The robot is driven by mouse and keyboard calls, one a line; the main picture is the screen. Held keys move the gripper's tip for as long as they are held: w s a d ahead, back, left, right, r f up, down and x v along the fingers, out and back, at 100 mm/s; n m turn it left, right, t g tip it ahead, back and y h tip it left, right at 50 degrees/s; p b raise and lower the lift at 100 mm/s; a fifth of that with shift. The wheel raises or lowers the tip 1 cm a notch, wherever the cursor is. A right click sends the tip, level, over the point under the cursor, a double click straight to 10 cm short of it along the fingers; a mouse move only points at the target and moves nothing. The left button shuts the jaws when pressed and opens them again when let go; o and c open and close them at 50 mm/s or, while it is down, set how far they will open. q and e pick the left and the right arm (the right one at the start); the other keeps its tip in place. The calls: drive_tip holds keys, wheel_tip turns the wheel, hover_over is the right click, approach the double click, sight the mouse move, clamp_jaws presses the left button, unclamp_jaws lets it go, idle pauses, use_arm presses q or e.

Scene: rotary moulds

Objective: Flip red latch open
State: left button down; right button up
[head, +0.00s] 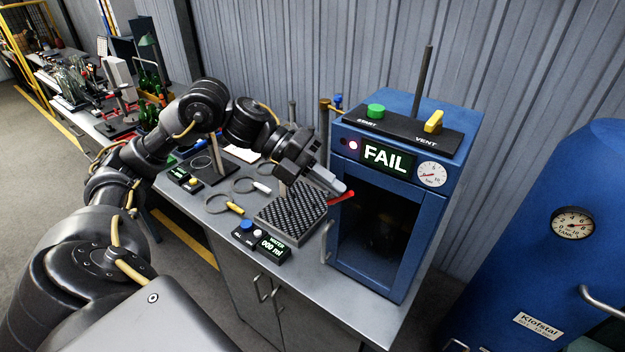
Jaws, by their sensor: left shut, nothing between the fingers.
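The red latch (341,197) is a short bar at the left edge of the front of a blue cabinet (407,196). It points up and to the right across the edge of the dark window. My left gripper (343,189) is shut and empty, with its tips right by the latch. I cannot tell whether the tips touch it. The cabinet door looks closed, and its window shows a dark inside. My right gripper is not in view.
The cabinet carries a FAIL display (387,160), a gauge (432,174), a green START button (375,110) and a yellow VENT switch (433,121). A perforated black block (290,214) lies left on the bench. A blue tank (560,260) stands right.

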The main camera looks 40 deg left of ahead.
sight(347, 196)
use_arm(q)
drive_tip(key=shift+w+d+f, duration=0.1)
drive_tip(key=shift+d+f, duration=0.1)
drive_tip(key=shift+d, duration=0.5)
drive_tip(key=shift+d+f+b, duration=0.35)
drive_tip(key=shift+d+b, duration=0.3)
drive_tip(key=shift+d, duration=0.05)
drive_tip(key=shift+d+f+b, duration=0.25)
drive_tip(key=shift+d+b, duration=0.05)
drive_tip(key=shift+d, duration=0.05)
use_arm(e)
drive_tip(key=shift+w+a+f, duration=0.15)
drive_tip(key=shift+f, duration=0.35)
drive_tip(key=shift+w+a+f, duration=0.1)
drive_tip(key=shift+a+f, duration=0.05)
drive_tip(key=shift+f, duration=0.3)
use_arm(q)
drive_tip(key=shift+d+f, duration=0.1)
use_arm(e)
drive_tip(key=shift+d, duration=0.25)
